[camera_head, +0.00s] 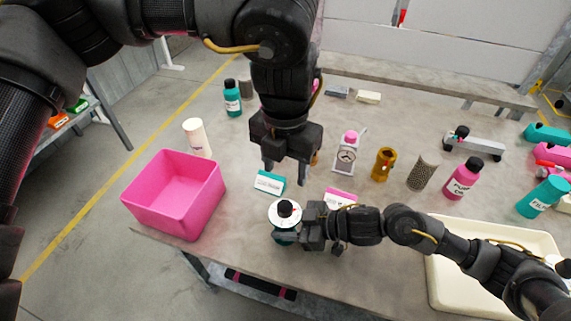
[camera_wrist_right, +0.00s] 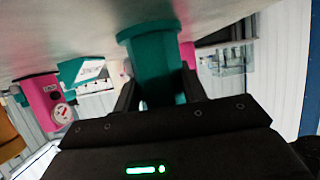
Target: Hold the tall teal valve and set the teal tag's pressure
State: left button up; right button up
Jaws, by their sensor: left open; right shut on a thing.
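The teal valve (camera_head: 274,217) stands near the table's front edge, with a white round dial and black knob on top. My right gripper (camera_wrist_right: 158,92) is shut around its teal body (camera_wrist_right: 152,62). In the head view my right gripper (camera_head: 300,236) reaches it from the right and hides part of the body. The teal tag (camera_head: 270,182), with a white face, lies just behind the valve; it also shows in the right wrist view (camera_wrist_right: 88,68). Its writing is too small to read. My left gripper (camera_head: 286,174) is open and empty, pointing down above the area behind the valve.
A pink bin (camera_head: 150,205) stands at the left, a cream tray (camera_head: 440,275) at the front right. A pink tag (camera_head: 340,196) lies right of the valve. Behind stand a gauge device with pink cap (camera_head: 345,158), a brass part (camera_head: 383,164), a mesh cylinder (camera_head: 422,172) and several bottles.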

jog(key=o, duration=1.3)
